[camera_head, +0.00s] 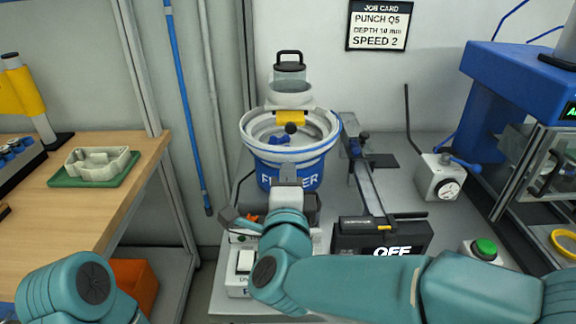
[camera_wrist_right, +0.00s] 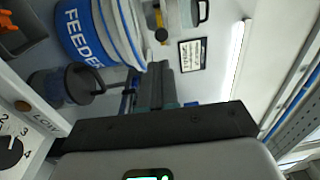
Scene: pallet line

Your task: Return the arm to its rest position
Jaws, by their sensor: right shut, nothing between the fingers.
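My right arm (camera_head: 370,285) reaches in from the right, teal and bent at the wrist. Its gripper (camera_head: 290,180) points away from me in front of the blue and white feeder bowl (camera_head: 290,158). It is shut and empty. In the right wrist view the dark fingers (camera_wrist_right: 158,82) are together, with the feeder (camera_wrist_right: 90,32) to their left. Whether the fingers touch the bowl cannot be told. Part of my left arm (camera_head: 75,290) shows at the lower left; its gripper is out of view.
A control box with a white switch (camera_head: 245,262) sits under my right wrist. A black box marked OFF (camera_head: 383,238), a dial box (camera_head: 440,178) and a green button (camera_head: 485,248) stand to the right. A wooden table with a green tray (camera_head: 97,168) is at left.

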